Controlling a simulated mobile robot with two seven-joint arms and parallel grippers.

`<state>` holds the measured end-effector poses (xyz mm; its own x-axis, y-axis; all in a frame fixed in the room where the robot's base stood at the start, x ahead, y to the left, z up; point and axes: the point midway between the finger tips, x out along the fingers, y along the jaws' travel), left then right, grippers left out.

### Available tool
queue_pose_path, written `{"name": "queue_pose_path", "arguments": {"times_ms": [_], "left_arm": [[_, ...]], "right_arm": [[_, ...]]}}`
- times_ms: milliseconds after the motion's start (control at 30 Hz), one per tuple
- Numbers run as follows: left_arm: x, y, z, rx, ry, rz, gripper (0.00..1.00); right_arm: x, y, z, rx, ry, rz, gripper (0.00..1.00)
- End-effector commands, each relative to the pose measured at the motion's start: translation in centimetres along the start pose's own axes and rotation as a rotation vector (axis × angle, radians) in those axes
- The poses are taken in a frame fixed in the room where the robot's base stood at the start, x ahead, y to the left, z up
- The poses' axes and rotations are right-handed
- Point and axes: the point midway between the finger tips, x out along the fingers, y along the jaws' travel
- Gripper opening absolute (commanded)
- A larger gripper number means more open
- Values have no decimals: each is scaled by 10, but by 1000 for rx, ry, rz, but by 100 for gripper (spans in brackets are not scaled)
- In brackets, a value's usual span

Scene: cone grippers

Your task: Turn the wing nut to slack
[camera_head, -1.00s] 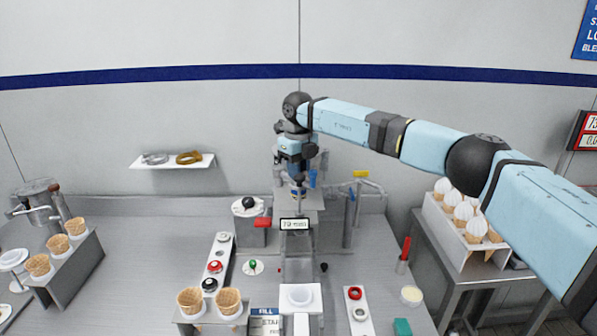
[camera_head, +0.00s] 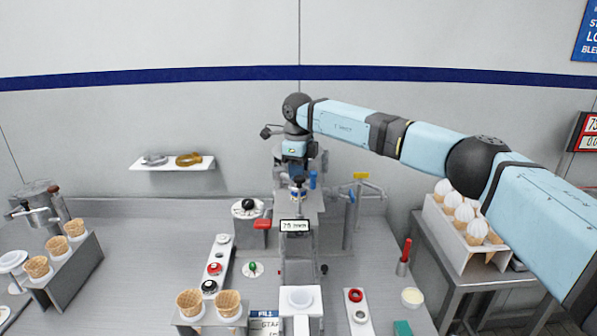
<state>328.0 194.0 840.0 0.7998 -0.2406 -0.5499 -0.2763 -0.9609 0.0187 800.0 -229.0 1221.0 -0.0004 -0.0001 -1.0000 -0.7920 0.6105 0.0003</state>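My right arm reaches in from the right, and its wrist hangs over the grey machine in the middle. The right gripper (camera_head: 298,184) points down at the machine's top. It is small and dark here, so I cannot see whether its fingers are apart or closed. The wing nut cannot be made out; the machine top under the gripper is largely covered by the hand. The machine (camera_head: 311,208) carries a small display (camera_head: 295,225) on its front that seems to read about 75 mm. My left gripper is not in view.
A red-handled part (camera_head: 263,224) and a black knob (camera_head: 248,204) are left of the machine.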

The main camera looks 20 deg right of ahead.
Motion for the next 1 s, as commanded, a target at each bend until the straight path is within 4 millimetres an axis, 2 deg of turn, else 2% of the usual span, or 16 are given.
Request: {"name": "queue_pose_path", "arguments": {"times_ms": [267,300,333,667,833,1000], "left_arm": [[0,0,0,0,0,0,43],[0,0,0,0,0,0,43],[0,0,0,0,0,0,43],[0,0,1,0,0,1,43],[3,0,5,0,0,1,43],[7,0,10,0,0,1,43]], "right_arm": [[-2,0,0,1,-2,-2,0],[-2,0,0,1,-2,-2,27],[-2,0,0,1,-2,-2,31],[-4,0,0,1,-2,-1,31],[-26,0,0,1,-3,-3,31],[-65,0,1,0,-4,-3,31]]}}
